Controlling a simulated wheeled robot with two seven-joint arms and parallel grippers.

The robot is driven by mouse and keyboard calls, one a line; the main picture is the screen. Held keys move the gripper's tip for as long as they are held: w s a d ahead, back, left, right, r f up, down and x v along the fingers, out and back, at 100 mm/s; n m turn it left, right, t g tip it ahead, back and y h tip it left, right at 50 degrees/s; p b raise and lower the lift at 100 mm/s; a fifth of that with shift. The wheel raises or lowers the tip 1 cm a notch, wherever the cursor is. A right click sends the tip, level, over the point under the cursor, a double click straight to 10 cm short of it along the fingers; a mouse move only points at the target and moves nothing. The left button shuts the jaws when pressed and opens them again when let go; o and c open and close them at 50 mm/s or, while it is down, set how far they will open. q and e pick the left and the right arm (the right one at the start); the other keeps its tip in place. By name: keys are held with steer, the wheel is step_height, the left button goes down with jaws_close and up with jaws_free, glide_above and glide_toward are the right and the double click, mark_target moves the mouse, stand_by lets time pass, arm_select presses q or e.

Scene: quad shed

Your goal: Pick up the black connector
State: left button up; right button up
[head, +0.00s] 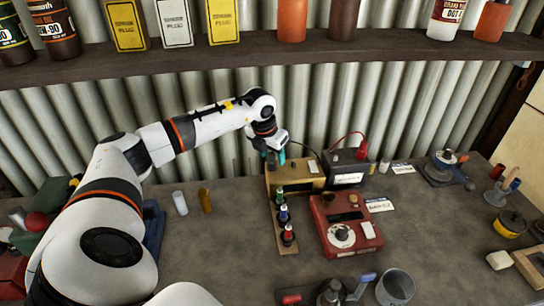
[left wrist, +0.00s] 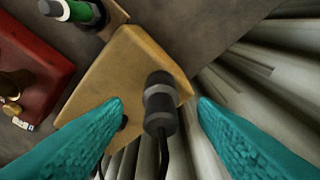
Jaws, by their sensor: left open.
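The black connector (left wrist: 160,105) stands up from the tan box in the left wrist view, with a grey band around its middle and a black cable running off its near end. My left gripper (left wrist: 161,102) is open, its teal fingers on either side of the connector with a gap on both sides. In the head view my left gripper (head: 281,158) is over the back left part of the tan box (head: 312,184). There the wrist and fingers largely hide the connector. My right gripper is not in view.
A strip with green, blue and red plugs (head: 284,214) lies before the box. A red device (head: 345,240) and a black battery (head: 346,179) stand to the right. A shelf (head: 250,52) runs above; corrugated wall is close behind. The bench's front left middle is clear.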

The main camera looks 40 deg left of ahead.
arm_select(q)
steer(key=shift+x, duration=1.2)
steer(key=c, duration=1)
steer(key=shift+c, duration=0.2)
steer(key=shift+a+r, duration=0.1)
steer(key=shift+r, duration=0.1)
